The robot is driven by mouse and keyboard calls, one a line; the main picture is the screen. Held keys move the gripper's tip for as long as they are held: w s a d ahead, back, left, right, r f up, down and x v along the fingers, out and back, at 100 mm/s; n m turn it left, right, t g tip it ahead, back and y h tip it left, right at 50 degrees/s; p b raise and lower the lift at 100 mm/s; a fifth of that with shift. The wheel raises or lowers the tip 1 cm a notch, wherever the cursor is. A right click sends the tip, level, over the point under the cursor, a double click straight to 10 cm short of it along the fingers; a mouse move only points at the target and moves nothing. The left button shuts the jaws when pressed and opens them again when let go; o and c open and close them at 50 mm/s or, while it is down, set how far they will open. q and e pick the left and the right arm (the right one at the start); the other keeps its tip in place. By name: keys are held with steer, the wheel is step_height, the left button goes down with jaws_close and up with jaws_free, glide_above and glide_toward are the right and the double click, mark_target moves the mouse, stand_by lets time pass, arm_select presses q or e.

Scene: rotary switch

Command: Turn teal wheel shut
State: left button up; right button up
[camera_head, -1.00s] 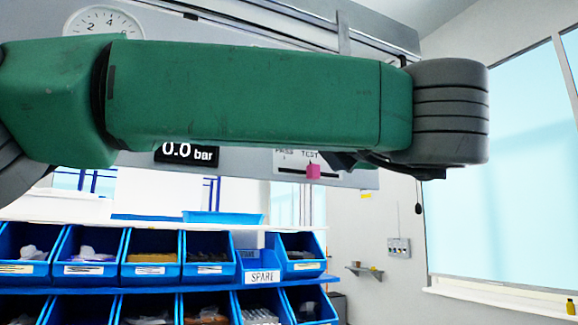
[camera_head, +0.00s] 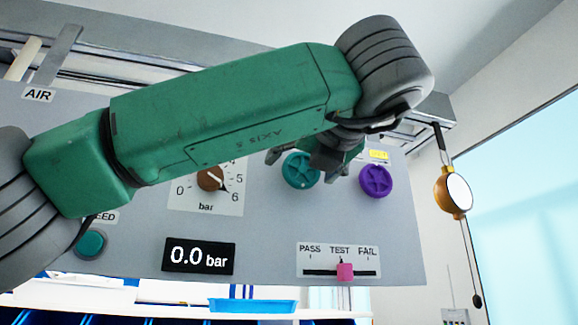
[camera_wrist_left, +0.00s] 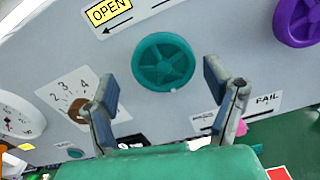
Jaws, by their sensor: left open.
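The teal wheel (camera_head: 298,174) is a round spoked knob on the grey panel (camera_head: 130,245), partly covered by my left gripper in the head view. In the left wrist view the whole teal wheel (camera_wrist_left: 163,62) shows, with a small white mark at its lower rim. My left gripper (camera_head: 306,160) is open in front of the panel. In the left wrist view its two fingers (camera_wrist_left: 160,84) are spread on either side of the wheel's lower part, with nothing between them. I cannot tell whether they touch it. My right gripper is in neither view.
A purple wheel (camera_head: 376,181) is right of the teal one. A brown dial (camera_head: 210,178) is left, above a display (camera_head: 199,256) reading 0.0 bar. A pink slider (camera_head: 345,271) stands near TEST. A yellow OPEN label (camera_wrist_left: 108,11) has an arrow pointing left.

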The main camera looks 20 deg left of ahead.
mark_target(293, 169)
arm_select(q)
steer(key=w+d, duration=0.2)
steer(key=d, duration=0.1)
steer(key=shift+w+d+r, duration=0.1)
steer(key=shift+d+r, duration=0.05)
steer(key=shift+d, duration=0.1)
steer(key=a, duration=0.6)
steer(key=shift+s, duration=0.4)
steer(key=c, duration=0.6)
steer(key=shift+w+a+f, duration=0.15)
steer(key=shift+w+f, duration=0.05)
steer(key=shift+w, duration=0.05)
steer(key=shift+c, duration=1.1)
steer(key=shift+d+r, duration=0.15)
steer(key=shift+d, duration=1)
steer(key=c, duration=0.3)
steer(key=shift+a, duration=0.25)
steer(key=shift+c, duration=0.2)
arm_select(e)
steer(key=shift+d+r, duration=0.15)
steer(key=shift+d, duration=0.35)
